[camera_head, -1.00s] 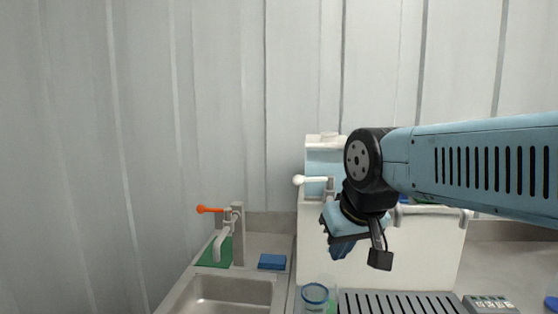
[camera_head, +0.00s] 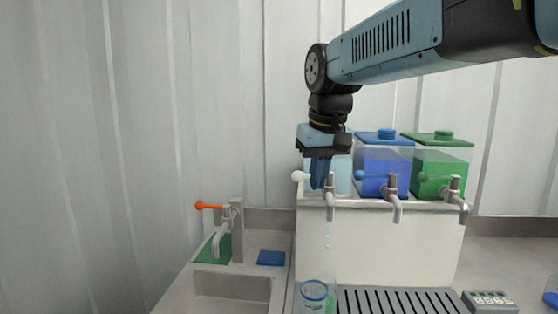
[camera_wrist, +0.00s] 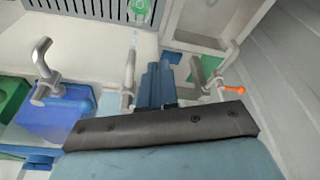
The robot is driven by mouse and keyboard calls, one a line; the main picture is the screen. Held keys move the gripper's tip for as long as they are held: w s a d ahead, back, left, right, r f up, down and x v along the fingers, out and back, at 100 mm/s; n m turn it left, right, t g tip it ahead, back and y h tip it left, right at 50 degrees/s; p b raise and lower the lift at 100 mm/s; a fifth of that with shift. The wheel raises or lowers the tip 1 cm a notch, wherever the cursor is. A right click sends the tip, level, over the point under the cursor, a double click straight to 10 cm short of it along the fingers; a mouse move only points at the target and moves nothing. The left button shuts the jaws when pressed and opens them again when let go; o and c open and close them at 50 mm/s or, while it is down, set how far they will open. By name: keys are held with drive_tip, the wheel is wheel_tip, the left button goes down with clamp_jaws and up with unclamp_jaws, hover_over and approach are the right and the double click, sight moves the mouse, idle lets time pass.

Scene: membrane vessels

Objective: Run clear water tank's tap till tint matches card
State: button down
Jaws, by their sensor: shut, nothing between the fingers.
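The clear water tank (camera_head: 343,178) stands on the white stand, partly hidden by my gripper. Its tap (camera_head: 330,203) has a white-knobbed lever (camera_head: 299,176), and drops (camera_head: 327,240) fall below the spout. My gripper (camera_head: 320,184) points down, shut and empty, beside the lever; contact is unclear. In the wrist view the shut fingers (camera_wrist: 159,70) are next to the clear tank's tap (camera_wrist: 128,92).
Blue (camera_head: 383,160) and green (camera_head: 440,165) tanks with taps stand right of the clear one. A slotted drain grille (camera_head: 395,300) lies below them. At left is a sink (camera_head: 232,288) with an orange-handled faucet (camera_head: 237,235). A blue sponge (camera_head: 271,258) lies behind it.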

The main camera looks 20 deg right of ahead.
drive_tip(key=w+r+g, duration=0.3)
drive_tip(key=w+r, duration=0.2)
drive_tip(key=w, duration=0.7)
drive_tip(key=w+r+g, duration=0.3)
drive_tip(key=w+r, duration=0.2)
drive_tip(key=w, duration=0.6)
drive_tip(key=s+f, duration=0.6)
drive_tip(key=f, duration=0.4)
drive_tip(key=shift+s+a+f+n, duration=0.15)
drive_tip(key=shift+s+n, duration=0.15)
drive_tip(key=shift+s, duration=0.1)
drive_tip(key=shift+a, duration=0.15)
